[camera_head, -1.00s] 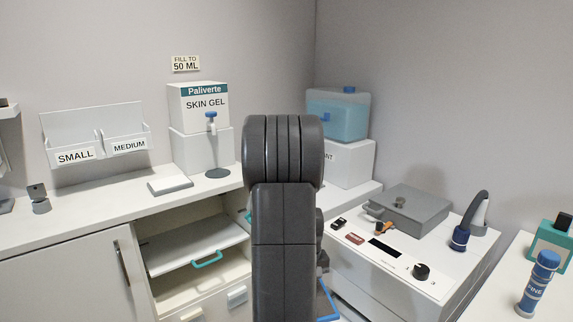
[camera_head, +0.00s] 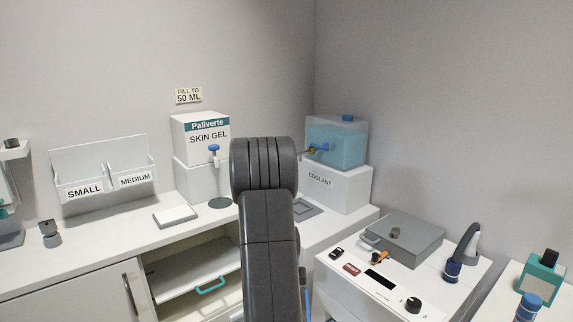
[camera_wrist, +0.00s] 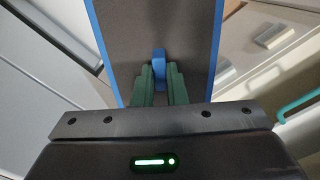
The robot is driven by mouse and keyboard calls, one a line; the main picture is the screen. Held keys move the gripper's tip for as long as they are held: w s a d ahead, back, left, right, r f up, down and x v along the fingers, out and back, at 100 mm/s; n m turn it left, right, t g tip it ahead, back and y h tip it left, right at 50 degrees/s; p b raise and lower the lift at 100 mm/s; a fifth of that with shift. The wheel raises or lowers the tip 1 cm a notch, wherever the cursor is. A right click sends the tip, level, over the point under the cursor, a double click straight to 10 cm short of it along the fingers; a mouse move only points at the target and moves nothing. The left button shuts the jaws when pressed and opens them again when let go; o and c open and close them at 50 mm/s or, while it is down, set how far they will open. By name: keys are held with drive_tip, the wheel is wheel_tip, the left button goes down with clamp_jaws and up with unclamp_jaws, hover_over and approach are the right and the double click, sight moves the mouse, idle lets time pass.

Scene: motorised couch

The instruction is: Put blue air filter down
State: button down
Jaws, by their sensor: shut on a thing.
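In the wrist view my gripper (camera_wrist: 160,88) is shut on the blue tab of the blue air filter (camera_wrist: 205,40). The filter is a flat dark grey panel with a blue frame, reaching away from the fingers past the top of the picture. In the head view my arm hides most of it and the gripper; only a thin blue strip of the filter (camera_head: 307,303) shows beside the arm at the bottom. I cannot tell whether the filter touches anything.
An open cabinet with a white shelf (camera_head: 185,283) and teal handle is left of my arm. The white console (camera_head: 335,275) with a grey lidded box (camera_head: 410,238) stands right. The coolant tank (camera_head: 338,140) and skin gel dispenser (camera_head: 200,135) stand behind. A counter runs along the left.

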drive_tip(key=r+p, duration=0.2)
drive_tip(key=p, duration=0.2)
drive_tip(key=s+r+p, duration=0.1)
drive_tip(key=r+p, duration=0.2)
drive_tip(key=shift+s+r+p, duration=0.1)
drive_tip(key=shift+r+p, duration=0.05)
drive_tip(key=shift+p, duration=0.2)
drive_tip(key=shift+s+r+p, duration=0.2)
drive_tip(key=shift+r+p, duration=0.25)
drive_tip(key=shift+p, duration=0.65)
